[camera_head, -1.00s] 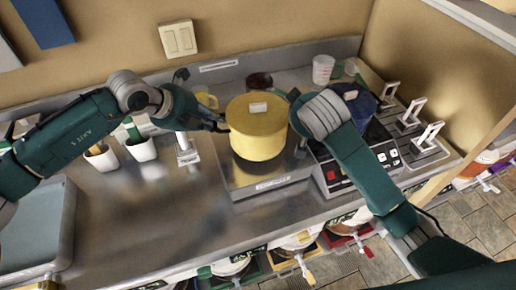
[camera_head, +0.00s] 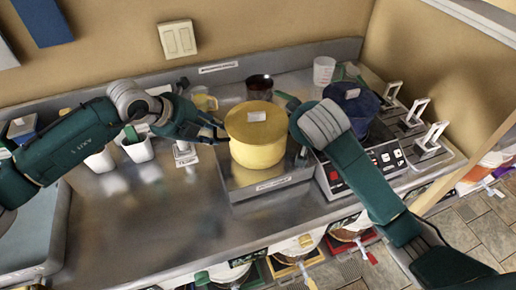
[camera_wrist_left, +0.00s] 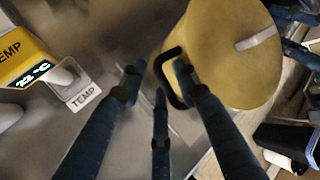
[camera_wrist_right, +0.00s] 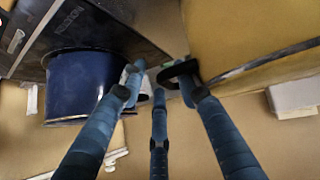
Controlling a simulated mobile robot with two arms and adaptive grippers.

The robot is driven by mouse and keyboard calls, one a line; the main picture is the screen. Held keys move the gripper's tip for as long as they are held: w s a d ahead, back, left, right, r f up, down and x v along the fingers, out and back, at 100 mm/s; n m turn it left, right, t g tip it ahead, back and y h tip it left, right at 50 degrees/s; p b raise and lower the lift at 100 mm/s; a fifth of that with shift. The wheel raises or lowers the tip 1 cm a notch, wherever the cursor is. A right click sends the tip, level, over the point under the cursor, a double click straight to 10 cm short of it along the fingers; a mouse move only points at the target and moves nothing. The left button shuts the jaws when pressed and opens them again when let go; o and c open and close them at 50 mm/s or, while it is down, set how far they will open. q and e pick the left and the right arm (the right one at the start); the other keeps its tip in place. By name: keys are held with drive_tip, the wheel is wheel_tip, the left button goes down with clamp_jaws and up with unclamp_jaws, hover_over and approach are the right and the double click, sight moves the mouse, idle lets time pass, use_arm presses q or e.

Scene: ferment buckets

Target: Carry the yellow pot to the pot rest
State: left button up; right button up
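The yellow pot (camera_head: 257,145) is upright with its yellow lid on, at a low metal platform (camera_head: 278,186) on the counter. I cannot tell which thing is the pot rest. My left gripper (camera_wrist_left: 158,76) is open at the pot's left side, with the black loop handle (camera_wrist_left: 170,88) between its fingers, nearest the right one. In the right wrist view, my right gripper (camera_wrist_right: 160,74) is open at the other dark handle (camera_wrist_right: 177,70), near its right finger. In the head view my right arm hides most of that gripper. The yellow pot also fills the left wrist view's upper right (camera_wrist_left: 235,75).
A blue pot (camera_head: 352,99) stands on a cooker (camera_head: 370,165) right of the yellow pot. A dark red cup (camera_head: 259,86) and a clear measuring cup (camera_head: 324,70) stand behind. White cups (camera_head: 138,150) stand left. The counter front-left (camera_head: 150,220) is clear.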

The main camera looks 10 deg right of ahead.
use_arm(q)
drive_tip(key=shift+d, duration=0.1)
drive_tip(key=o, duration=0.8)
use_arm(e)
drive_tip(key=shift+a, duration=0.1)
use_arm(q)
drive_tip(key=shift+d, duration=0.1)
